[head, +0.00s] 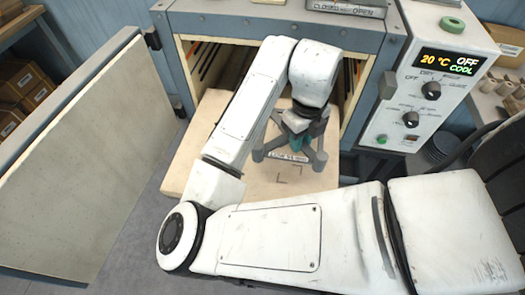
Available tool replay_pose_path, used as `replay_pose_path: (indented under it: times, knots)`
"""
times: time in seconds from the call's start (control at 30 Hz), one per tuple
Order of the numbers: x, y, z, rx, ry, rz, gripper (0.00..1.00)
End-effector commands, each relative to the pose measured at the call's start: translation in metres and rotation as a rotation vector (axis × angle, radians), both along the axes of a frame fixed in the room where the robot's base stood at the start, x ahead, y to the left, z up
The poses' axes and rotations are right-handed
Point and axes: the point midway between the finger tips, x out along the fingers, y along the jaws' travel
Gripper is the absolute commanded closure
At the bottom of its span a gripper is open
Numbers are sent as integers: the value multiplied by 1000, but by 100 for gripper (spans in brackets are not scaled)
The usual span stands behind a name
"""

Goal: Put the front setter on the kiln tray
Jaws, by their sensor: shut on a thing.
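My gripper (302,132) points down over the front of the pale kiln tray (225,182), which sticks out of the open dryer mouth. It is shut on a grey frame-like setter (262,154) with splayed legs and a small white label at its front. Teal parts show between the setter's arms. My wrist hides much of the setter's top and back. I cannot tell whether its feet touch the tray. A dark corner mark (290,172) lies on the tray just in front of the setter.
The dryer door (65,165) stands wide open at the left. The control panel (430,85) at the right reads 20 °C, OFF, COOL. A green ring (452,25) sits on top of it. Boxes (22,90) are on a shelf at far left. My arm crosses the foreground.

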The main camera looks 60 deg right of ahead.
Motion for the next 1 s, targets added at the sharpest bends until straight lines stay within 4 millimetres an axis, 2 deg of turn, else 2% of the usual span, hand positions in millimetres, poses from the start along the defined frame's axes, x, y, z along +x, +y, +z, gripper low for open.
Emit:
replay_pose_path:
  times: [0.03,0.2,0.4,0.73,1.0]
  knots:
    - [13,3,-3,2,0,9,100]
    - [49,9,-20,1,0,8,100]
    - [75,13,-56,1,2,7,100]
    - [94,16,-80,0,0,5,100]
    - [93,16,-108,-1,0,4,100]
